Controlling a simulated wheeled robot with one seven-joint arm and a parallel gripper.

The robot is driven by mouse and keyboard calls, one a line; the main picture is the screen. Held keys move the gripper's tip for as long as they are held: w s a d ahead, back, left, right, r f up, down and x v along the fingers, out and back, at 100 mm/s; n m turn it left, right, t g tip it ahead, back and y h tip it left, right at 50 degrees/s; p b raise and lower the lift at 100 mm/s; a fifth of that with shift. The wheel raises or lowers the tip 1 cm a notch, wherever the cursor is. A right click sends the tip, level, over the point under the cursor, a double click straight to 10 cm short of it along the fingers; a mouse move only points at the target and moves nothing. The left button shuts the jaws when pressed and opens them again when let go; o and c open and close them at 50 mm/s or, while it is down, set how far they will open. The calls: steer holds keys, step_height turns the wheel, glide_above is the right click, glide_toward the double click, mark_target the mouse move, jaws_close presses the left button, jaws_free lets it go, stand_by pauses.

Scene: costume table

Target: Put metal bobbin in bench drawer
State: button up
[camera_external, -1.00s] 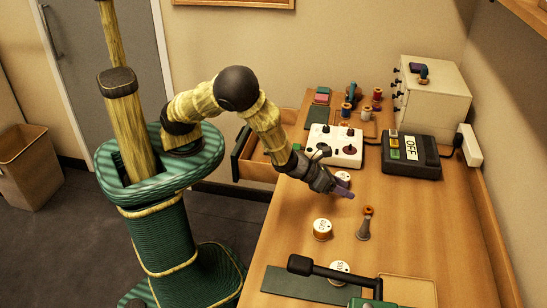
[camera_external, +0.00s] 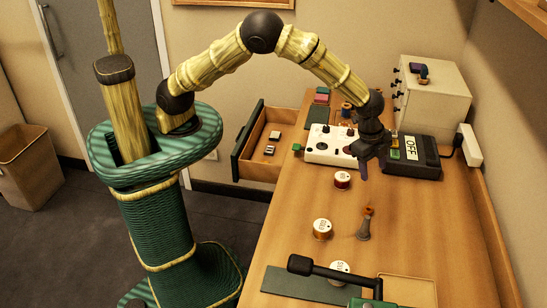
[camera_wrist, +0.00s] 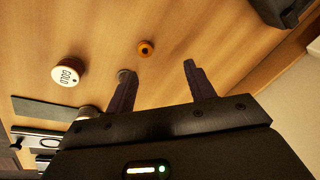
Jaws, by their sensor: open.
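A small grey, metal-looking piece (camera_external: 363,231) with an orange-brown top (camera_external: 368,210) stands on the table; it may be the metal bobbin, but I cannot tell for sure. In the wrist view the grey piece (camera_wrist: 124,74) shows beside my left fingertip, with the orange ring (camera_wrist: 146,48) just beyond it. My gripper (camera_external: 364,172) points down above the table, behind the grey piece, open and empty. Its two fingers (camera_wrist: 158,74) are spread apart in the wrist view. The bench drawer (camera_external: 262,171) is pulled out at the table's left side, with a few small items inside.
A red spool (camera_external: 342,180), a gold-labelled spool (camera_external: 322,229) and another labelled spool (camera_external: 340,268) stand on the table. A white box with knobs (camera_external: 325,155), a black OFF device (camera_external: 428,165) and a small cabinet (camera_external: 432,95) are behind. A black lever (camera_external: 330,271) is in front.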

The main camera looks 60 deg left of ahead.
steer(key=r, duration=0.1)
steer(key=r+n+g, duration=0.1)
steer(key=s+r+n, duration=0.1)
steer(key=r, duration=0.1)
steer(key=shift+d+g+p, duration=0.3)
steer(key=shift+d+g, duration=0.1)
steer(key=p, duration=0.4)
glide_above(368, 211)
steer(key=a, duration=0.1)
steer(key=f, duration=1.2)
steer(key=shift+w, duration=0.4)
steer(key=shift+f+p, duration=0.6)
steer(key=shift+p, duration=0.1)
steer(key=shift+d+f+p, duration=0.15)
steer(key=shift+f+p, duration=0.75)
steer(key=shift+f, duration=1.1)
